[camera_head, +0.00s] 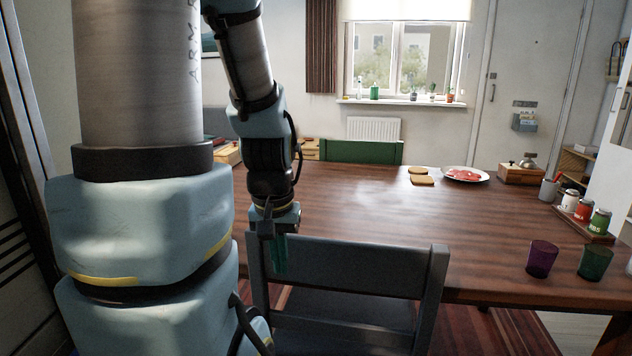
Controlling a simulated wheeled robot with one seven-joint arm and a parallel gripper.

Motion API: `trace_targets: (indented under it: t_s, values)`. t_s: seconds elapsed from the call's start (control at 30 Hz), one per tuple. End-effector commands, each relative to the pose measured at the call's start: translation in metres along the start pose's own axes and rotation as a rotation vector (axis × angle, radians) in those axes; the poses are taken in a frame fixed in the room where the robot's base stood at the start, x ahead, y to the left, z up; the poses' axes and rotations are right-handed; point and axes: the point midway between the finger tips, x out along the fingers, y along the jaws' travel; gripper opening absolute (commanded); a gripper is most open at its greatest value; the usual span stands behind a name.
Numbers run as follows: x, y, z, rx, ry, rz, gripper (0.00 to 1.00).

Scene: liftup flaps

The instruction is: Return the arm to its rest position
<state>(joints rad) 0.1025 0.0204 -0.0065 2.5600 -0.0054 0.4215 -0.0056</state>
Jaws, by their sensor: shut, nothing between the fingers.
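My arm fills the left of the head view, with its large links close to the camera and the forearm hanging down behind them. My gripper (279,262) is at the arm's lower end and points down, in front of the left part of a dark chair back (350,265). Its green fingers look close together with nothing between them. I cannot tell whether the gripper touches the chair.
A wooden table (350,200) stands behind the chair. It bears bread slices (422,180), a plate of meat (466,175), a box with a bell (522,172), spice jars (584,209), a purple cup (542,259) and a green cup (594,262). A green chair (360,152) is beyond.

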Motion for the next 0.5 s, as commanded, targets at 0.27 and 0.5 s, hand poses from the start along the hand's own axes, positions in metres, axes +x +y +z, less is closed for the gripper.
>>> trace_targets:
  t_s: [0.27, 0.5]
  values:
    - [-0.087, 0.0, -0.012, 0.001, -0.001, 0.0, 0.0]
    - [-0.101, 0.0, -0.014, 0.001, -0.001, 0.0, 0.0]
